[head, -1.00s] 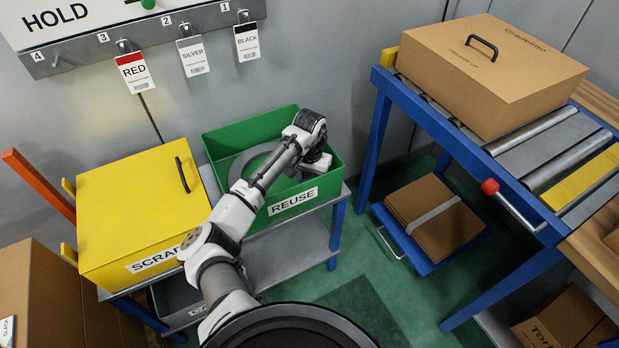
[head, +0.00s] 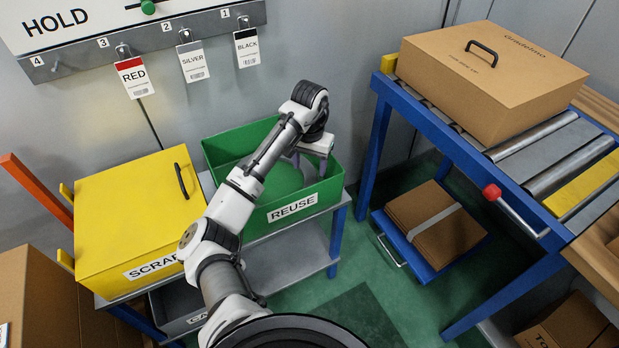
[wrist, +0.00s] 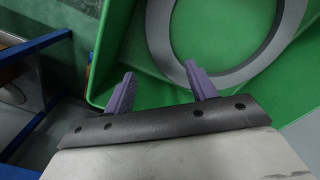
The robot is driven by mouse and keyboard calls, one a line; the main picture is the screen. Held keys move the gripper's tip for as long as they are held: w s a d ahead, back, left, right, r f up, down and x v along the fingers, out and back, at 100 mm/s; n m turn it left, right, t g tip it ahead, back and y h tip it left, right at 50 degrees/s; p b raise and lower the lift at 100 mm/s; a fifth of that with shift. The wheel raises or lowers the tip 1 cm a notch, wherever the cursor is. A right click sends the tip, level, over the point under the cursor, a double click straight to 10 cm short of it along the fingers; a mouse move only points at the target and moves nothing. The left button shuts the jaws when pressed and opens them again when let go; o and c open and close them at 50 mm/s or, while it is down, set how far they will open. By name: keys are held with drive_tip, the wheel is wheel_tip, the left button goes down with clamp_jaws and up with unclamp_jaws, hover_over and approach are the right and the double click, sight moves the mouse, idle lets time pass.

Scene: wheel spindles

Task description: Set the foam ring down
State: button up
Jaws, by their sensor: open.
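The foam ring (wrist: 268,58) is a flat grey ring inside the green REUSE bin (head: 328,190). In the wrist view it lies on the bin's floor, partly cut off by the frame's top edge. In the head view I cannot clearly make it out behind my arm. My gripper (wrist: 161,76) is open, with two purple fingers spread and nothing between them. In the head view my gripper (head: 310,166) is at the right part of the bin, pointing down. In the wrist view the right fingertip overlaps the ring's near edge; I cannot tell whether they touch.
The yellow SCRAP box (head: 130,215) stands left of the bin on the grey cart (head: 300,260). A blue roller table (head: 480,165) with a cardboard case (head: 490,85) is at the right. Tags hang on the wall board (head: 150,50). Green floor (head: 350,300) is clear between cart and table.

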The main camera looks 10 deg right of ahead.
drive_tip(key=shift+r, duration=1.6)
